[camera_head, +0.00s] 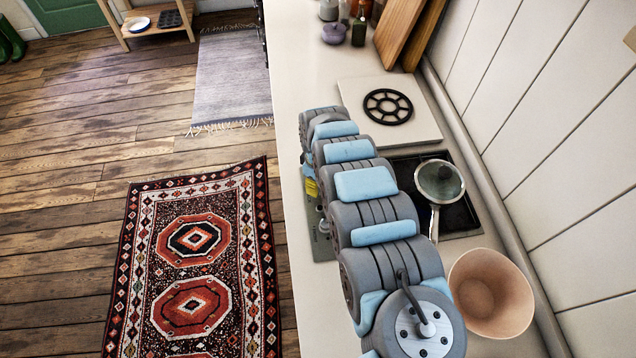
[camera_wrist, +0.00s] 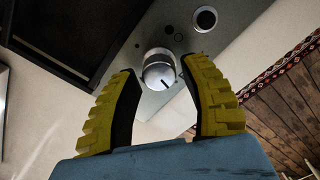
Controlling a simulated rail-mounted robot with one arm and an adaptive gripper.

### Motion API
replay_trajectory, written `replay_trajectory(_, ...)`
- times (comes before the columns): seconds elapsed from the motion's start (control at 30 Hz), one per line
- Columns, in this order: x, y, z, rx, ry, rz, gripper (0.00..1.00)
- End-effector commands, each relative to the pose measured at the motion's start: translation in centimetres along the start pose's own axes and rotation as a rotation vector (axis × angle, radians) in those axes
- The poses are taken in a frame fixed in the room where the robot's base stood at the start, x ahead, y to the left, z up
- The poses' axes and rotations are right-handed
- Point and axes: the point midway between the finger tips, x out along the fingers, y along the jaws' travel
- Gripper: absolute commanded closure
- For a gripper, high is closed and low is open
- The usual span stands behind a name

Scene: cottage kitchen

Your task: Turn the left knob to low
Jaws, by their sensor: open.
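A silver round knob (camera_wrist: 159,70) with a dark pointer mark sits on the grey stove panel (camera_wrist: 172,18) in the wrist view. My gripper (camera_wrist: 162,68) is open, its yellow ridged fingers on either side of this knob. A small gap seems to show at the fingertips; I cannot tell if either touches it. A second round, dark-centred fitting (camera_wrist: 205,18) is farther up the panel.
A pinkish bowl (camera_head: 500,298) is on the counter beside my arm. A pale board with a black trivet (camera_head: 388,107) lies behind the hob. Wooden boards (camera_head: 402,25) lean at the wall.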

Motion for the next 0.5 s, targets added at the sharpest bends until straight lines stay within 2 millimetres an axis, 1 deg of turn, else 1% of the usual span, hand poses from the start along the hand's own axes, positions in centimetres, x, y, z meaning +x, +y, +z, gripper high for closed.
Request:
replay_trajectory(0.27,-3.0,0.2,0.2,0.001,-0.002,0.005,0.55)
replay_trajectory(0.5,-6.2,0.2,0.1,0.0,-0.001,0.006,0.55)
